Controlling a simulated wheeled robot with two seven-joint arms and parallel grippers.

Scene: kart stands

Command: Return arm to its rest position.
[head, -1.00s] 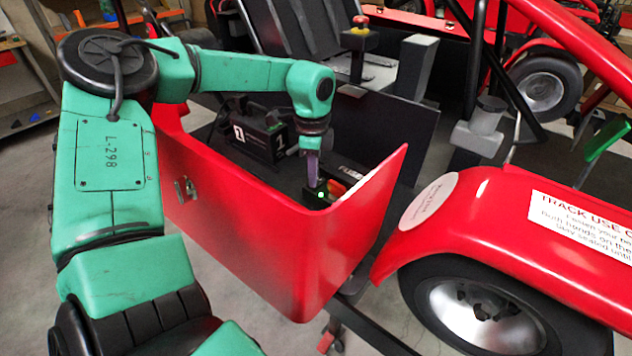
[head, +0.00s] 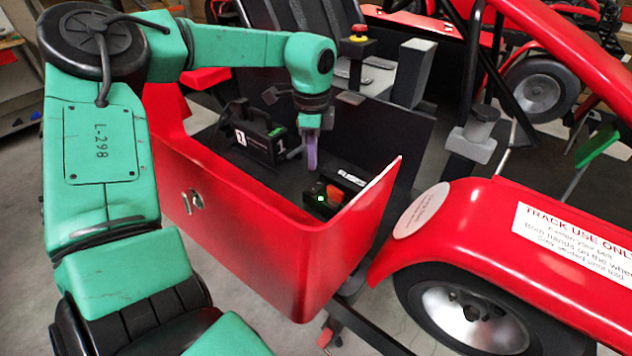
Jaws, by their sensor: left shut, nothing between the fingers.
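My left arm, green with the marking L-298, comes in from the left of the head view and bends over the red side panel of the kart. My left gripper (head: 311,165) points down inside the panel's compartment, its purple fingers shut and empty. Below and apart from it is a small black switch unit (head: 318,201) with a lit green light and a red part beside it. My right gripper is not in view.
A black box labelled 1 (head: 262,140) stands in the compartment left of the gripper. The red side panel (head: 270,245) walls it at the front. The red fender (head: 480,225) is at right.

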